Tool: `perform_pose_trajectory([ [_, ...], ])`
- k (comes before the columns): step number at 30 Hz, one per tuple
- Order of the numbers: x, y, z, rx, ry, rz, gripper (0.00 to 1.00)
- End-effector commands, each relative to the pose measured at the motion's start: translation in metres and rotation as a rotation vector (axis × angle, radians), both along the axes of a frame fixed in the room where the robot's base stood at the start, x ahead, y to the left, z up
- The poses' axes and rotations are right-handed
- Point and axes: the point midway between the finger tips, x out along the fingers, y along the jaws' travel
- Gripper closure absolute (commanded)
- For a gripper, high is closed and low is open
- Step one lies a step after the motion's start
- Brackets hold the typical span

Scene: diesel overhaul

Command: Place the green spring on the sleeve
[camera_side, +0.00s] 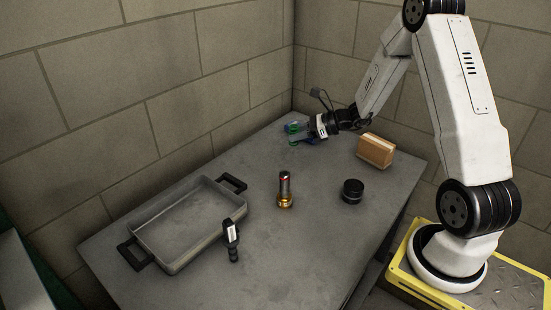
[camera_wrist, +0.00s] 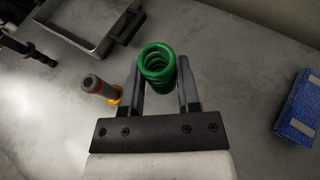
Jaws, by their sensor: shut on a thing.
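My gripper (camera_side: 301,133) is shut on the green spring (camera_wrist: 158,68) and holds it at the far end of the table. In the wrist view the spring's coils sit between the two dark fingers, its open end showing. In the side view only a small green patch shows at the fingers. A post with a gold base (camera_side: 285,190) and red band, which looks like the sleeve, stands upright mid-table. It also shows in the wrist view (camera_wrist: 102,90), left of the left finger. The spring is apart from it.
A grey tray (camera_side: 155,218) with black handles lies at the left. A black round part (camera_side: 352,190) and a brown block (camera_side: 375,150) are at the right. A blue block (camera_wrist: 304,108) shows in the wrist view.

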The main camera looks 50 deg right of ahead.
Motion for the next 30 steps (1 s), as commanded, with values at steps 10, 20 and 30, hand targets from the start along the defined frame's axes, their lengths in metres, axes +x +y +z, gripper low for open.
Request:
perform_pose_trajectory([
  [10,0.007,0.031,0.004,0.007,-0.014,-0.007,1.0],
  [20,0.009,0.106,0.01,0.016,-0.024,-0.044,1.0],
  [30,-0.007,0.159,0.009,0.004,-0.005,-0.082,1.0],
])
